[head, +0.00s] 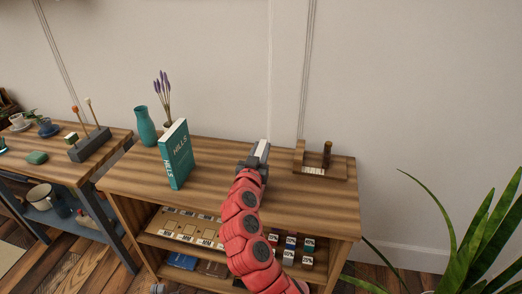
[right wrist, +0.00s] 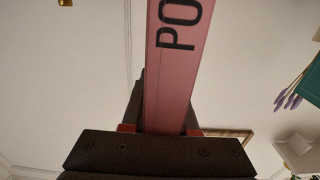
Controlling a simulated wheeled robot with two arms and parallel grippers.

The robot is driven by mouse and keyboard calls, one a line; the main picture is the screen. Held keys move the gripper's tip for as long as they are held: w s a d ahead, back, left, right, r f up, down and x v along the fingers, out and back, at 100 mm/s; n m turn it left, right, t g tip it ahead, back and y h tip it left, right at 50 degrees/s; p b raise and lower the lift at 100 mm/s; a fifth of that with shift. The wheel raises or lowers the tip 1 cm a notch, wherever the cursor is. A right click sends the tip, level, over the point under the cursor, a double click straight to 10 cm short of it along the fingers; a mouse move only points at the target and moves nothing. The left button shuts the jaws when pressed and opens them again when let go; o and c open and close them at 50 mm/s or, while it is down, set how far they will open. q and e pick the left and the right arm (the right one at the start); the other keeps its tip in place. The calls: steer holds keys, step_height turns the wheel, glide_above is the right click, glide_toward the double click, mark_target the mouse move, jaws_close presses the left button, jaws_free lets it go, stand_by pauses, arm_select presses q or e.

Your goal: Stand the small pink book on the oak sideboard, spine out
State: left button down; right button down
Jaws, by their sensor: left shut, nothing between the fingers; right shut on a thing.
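The small pink book (right wrist: 178,60) fills the middle of the right wrist view. Its pink face toward that camera carries the large dark letters "PO", turned sideways. My right gripper (right wrist: 160,130) is shut on it. In the head view my red right arm reaches up over the oak sideboard (head: 315,195), and the right gripper (head: 255,163) is above or at its top, right of the teal book. A pale edge there seems to be the held book; its pink cover is hidden. A small grey tip at the bottom edge seems to be my left gripper (head: 157,288), shut and empty.
On the sideboard stand an upright teal book (head: 177,157), a teal vase (head: 145,127) with lavender behind it, and a wooden tray (head: 325,165) at the back right. Shelves below hold small boxes. A plant (head: 480,240) stands at right. The sideboard's front right top is clear.

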steer(key=shift+f, duration=0.1)
steer(key=c, duration=0.6)
jaws_free()
steer(key=shift+s, duration=0.1)
